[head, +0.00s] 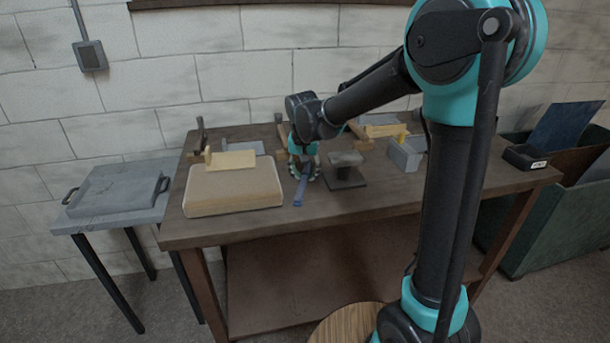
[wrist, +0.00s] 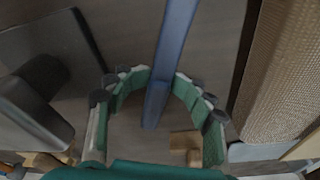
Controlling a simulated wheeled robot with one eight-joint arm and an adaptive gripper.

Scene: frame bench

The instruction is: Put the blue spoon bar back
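The blue spoon bar (head: 300,190) is a long, narrow blue bar on the wooden workbench, with one end pointing toward the front edge. In the wrist view the blue bar (wrist: 174,40) runs between the two curved fingers of my gripper (wrist: 160,76). The fingertips are close on both sides of it, but whether they touch it is unclear. In the head view my gripper (head: 304,164) is low over the bench at the bar's far part and hides that part. Whether the bar rests wholly on the bench is hard to tell.
A tan padded block (head: 232,192) stands left of the bar. A dark stand with a grey top (head: 346,158) is close on the right. A small wooden block (wrist: 186,146) shows by the right finger. The front bench strip is clear.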

